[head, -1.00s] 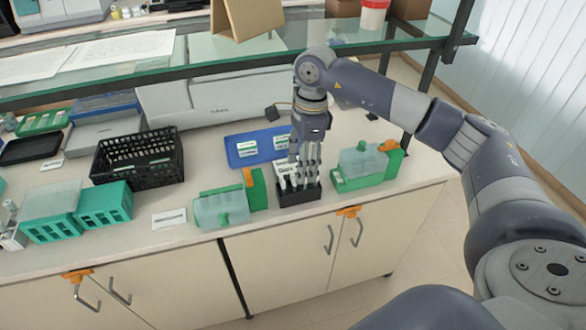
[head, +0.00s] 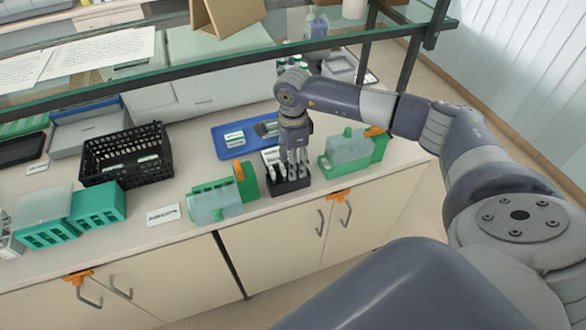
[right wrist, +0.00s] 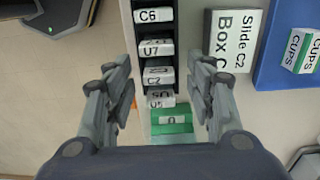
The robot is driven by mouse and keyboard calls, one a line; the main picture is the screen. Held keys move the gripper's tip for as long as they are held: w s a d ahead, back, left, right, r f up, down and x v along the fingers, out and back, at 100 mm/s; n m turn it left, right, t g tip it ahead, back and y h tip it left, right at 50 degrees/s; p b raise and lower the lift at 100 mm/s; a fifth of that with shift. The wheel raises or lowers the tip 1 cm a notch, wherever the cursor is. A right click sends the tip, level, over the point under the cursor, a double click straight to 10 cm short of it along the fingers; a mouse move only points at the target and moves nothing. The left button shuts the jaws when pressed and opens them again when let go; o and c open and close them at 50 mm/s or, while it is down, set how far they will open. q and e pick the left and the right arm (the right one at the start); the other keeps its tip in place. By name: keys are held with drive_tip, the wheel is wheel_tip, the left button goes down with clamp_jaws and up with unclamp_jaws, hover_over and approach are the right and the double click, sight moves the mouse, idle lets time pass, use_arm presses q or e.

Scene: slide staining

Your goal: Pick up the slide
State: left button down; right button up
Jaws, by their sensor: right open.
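A black slide rack (head: 289,187) stands near the bench's front edge. The right wrist view shows this rack (right wrist: 155,30) holding a row of slides with white label ends. They read C6 (right wrist: 153,16), U7 (right wrist: 156,48), C2 (right wrist: 158,76) and U5 (right wrist: 160,99). A card (right wrist: 234,40) beside it reads "Slide C2 Box C". My right gripper (head: 293,165) points down at the rack. In the wrist view its fingers (right wrist: 162,88) are spread on either side of the row, around the C2 and U5 slides, with nothing gripped. My left gripper is not in view.
A black basket (head: 125,157) is farther left. A glass shelf (head: 300,40) hangs above the bench.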

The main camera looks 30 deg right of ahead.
drive_tip(key=shift+s+f, duration=0.1)
drive_tip(key=shift+f, duration=0.7)
drive_tip(key=shift+c, duration=1.1)
drive_tip(key=c, duration=0.9)
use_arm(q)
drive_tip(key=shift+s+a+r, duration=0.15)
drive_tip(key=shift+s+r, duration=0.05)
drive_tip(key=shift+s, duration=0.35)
use_arm(e)
drive_tip(key=shift+c, duration=0.2)
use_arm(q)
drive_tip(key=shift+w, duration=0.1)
